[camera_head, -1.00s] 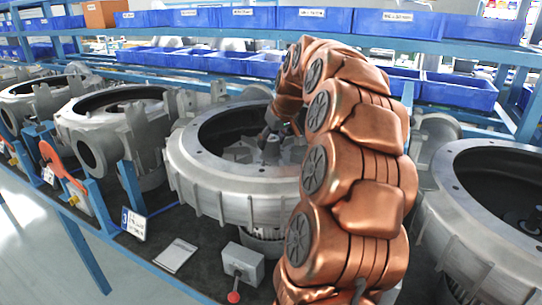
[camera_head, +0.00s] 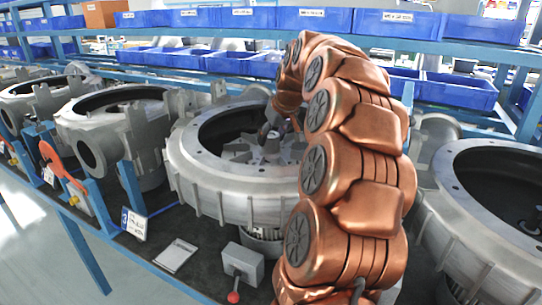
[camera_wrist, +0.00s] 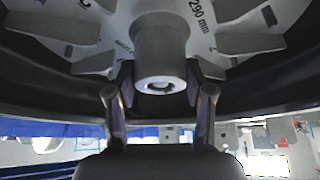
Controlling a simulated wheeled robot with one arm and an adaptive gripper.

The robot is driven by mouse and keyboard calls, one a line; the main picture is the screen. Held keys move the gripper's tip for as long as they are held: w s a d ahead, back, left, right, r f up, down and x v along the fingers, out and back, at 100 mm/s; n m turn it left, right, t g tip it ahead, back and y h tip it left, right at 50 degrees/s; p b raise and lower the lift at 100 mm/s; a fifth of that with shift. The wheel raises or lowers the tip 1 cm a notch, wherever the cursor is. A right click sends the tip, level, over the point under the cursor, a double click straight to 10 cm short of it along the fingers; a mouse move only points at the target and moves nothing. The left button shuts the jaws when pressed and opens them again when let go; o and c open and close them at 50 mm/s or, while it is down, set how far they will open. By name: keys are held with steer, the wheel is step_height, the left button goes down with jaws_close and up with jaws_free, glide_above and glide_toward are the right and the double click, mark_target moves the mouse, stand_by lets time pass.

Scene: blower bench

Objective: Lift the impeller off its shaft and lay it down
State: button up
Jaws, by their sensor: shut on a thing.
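The grey impeller (camera_head: 240,152) with radial vanes sits level in the mouth of the middle blower housing (camera_head: 188,165), its vanes near rim height. In the wrist view its pale disc, marked "290 mm", and round hub (camera_wrist: 162,45) fill the top. My gripper (camera_wrist: 160,80) has its two fingers on either side of the hub and is shut on it. In the head view my gripper (camera_head: 268,134) is at the hub, partly hidden by my copper arm. The shaft is hidden under the impeller. My arm covers the housing's right side.
Other open housings stand on the left (camera_head: 105,115) and right (camera_head: 475,240). A switch box with a red knob (camera_head: 242,262) and a card (camera_head: 176,255) lie on the dark bench in front. Blue bins (camera_head: 320,20) line shelves behind.

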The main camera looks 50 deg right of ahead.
steer(key=shift+r, duration=0.25)
steer(key=shift+r+p, duration=0.8)
steer(key=shift+r, duration=2.2)
